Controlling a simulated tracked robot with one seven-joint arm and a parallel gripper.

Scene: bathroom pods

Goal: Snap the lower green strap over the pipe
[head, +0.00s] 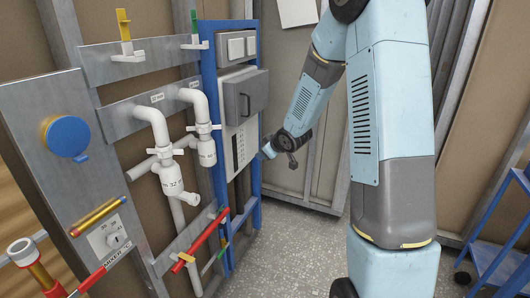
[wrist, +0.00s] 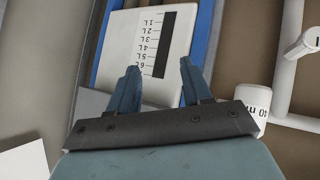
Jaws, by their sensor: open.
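Low on the wall, a small green piece (head: 221,252) shows beside the lower rail, right of a red bar; it is too small to tell whether it is the lower strap or how it sits on a pipe. Another green strap (head: 194,22) stands upright on a white clip on the upper rail. My gripper (head: 268,151) is in front of the blue-framed panel, well above the lower rail and to its right. In the wrist view my gripper (wrist: 160,68) is open, with nothing between its fingers, facing a white scale plate (wrist: 148,45). No green strap shows there.
A yellow strap (head: 124,24) stands on the upper rail. White pipes (head: 170,178) and a red bar (head: 202,238) stick out from the wall. A grey box (head: 245,95) juts from the blue frame (head: 210,90). A blue trolley (head: 500,245) stands at right; the floor between is clear.

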